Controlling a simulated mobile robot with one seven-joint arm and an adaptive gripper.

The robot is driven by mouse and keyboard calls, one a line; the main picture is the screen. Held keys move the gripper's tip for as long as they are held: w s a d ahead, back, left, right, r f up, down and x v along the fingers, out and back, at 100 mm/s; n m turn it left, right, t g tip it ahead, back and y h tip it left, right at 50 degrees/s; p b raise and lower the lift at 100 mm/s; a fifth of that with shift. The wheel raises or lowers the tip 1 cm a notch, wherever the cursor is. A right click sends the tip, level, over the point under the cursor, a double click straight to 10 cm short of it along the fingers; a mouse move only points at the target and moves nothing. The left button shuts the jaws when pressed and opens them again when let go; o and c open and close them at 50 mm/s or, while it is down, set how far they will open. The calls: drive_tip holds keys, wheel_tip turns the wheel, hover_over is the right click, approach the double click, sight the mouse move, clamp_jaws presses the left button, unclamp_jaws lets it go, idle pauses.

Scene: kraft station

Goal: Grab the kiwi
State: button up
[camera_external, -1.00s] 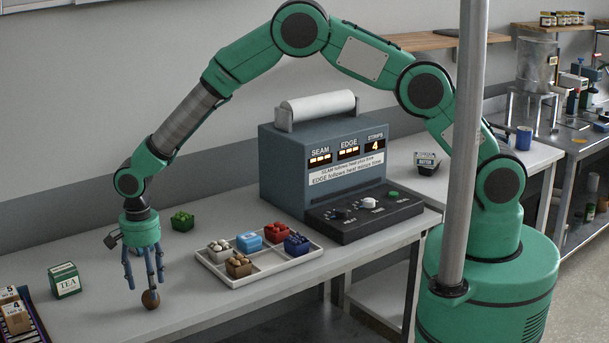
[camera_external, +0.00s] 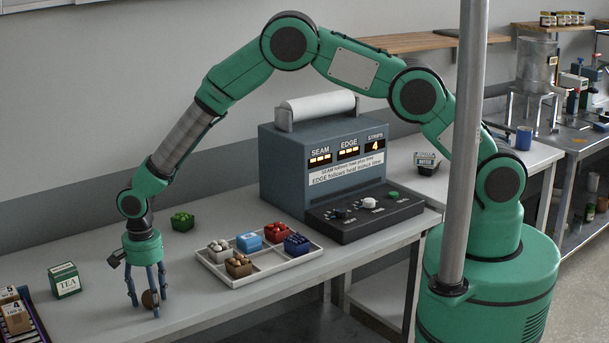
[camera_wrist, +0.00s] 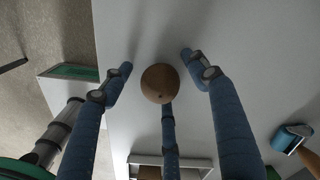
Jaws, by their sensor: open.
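The kiwi (camera_external: 149,299) is a round brown fruit on the grey table near its front edge. In the wrist view the kiwi (camera_wrist: 160,83) lies between my spread fingers. My gripper (camera_external: 146,300) is low over the table with its blue fingers pointing down around the kiwi. In the wrist view my gripper (camera_wrist: 158,75) is open, with one finger on each side and a third below the kiwi. I see gaps to the two side fingers; whether the third finger touches it I cannot tell.
A green tea box (camera_external: 65,281) stands to the left. A white divided tray (camera_external: 274,268) with small filled tubs is to the right. A green tub (camera_external: 182,221) stands behind. A dark blue machine (camera_external: 325,165) stands farther right. The table's front edge is close to the kiwi.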

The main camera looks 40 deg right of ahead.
sight(149, 290)
drive_tip(key=shift+c, duration=0.3)
drive_tip(key=c, duration=1.2)
drive_tip(key=shift+r, duration=0.2)
drive_tip(key=shift+r, duration=0.6)
wheel_tip(149, 290, up, 2)
drive_tip(key=s+d+r, duration=0.1)
drive_tip(key=s+d, duration=0.9)
drive_tip(key=d, duration=0.2)
drive_tip(key=shift+s+r+b, duration=0.2)
drive_tip(key=shift+r+b, duration=0.05)
drive_tip(key=shift+b, duration=0.1)
